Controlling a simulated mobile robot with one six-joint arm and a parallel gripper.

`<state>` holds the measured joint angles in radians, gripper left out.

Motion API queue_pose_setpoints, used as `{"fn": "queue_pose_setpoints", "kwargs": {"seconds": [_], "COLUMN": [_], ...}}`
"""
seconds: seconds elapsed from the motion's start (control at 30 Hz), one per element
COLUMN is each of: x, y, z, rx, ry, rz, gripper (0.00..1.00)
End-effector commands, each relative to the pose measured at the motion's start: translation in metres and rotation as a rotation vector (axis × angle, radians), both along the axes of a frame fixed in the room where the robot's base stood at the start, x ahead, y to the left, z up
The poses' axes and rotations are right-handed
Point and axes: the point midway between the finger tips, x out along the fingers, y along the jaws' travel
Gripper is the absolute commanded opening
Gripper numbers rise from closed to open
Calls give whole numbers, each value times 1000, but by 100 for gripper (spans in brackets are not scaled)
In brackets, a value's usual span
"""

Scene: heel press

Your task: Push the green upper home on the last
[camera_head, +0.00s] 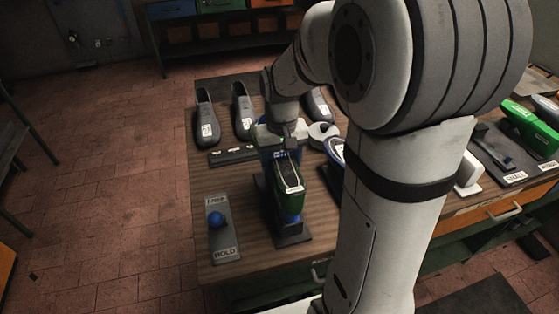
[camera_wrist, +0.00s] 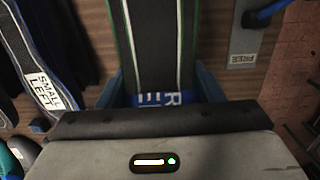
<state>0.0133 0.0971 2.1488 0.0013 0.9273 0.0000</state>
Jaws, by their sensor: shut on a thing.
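The green-edged upper (camera_head: 289,177) sits over the last on a dark stand (camera_head: 292,238) near the front of the bench. Its toe points toward the camera. In the wrist view the dark upper (camera_wrist: 158,40) with green edging runs away from my gripper, with a blue lettered band close to the jaws. My gripper (camera_head: 280,143) is at the heel end, its blue fingers (camera_wrist: 160,90) on either side of the upper and shut on it. The last is mostly covered, and the heel's seating is hidden by the gripper body.
A plate marked FREE and HOLD (camera_head: 226,240) carries a blue knob (camera_head: 216,219), nearer FREE, left of the stand. A blue-edged upper marked SMALL LEFT (camera_wrist: 45,90) lies close beside. Another green upper (camera_head: 530,129) lies far right.

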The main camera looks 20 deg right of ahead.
Motion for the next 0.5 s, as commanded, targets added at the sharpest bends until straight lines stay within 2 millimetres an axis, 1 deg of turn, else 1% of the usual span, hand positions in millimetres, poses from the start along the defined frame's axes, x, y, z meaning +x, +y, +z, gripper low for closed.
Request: {"fn": "queue_pose_setpoints", "kwargs": {"seconds": [0.5], "x": [1], "y": [-1], "z": [-6], "rx": [-2], "ry": [-5], "rz": [2], "gripper": [29]}}
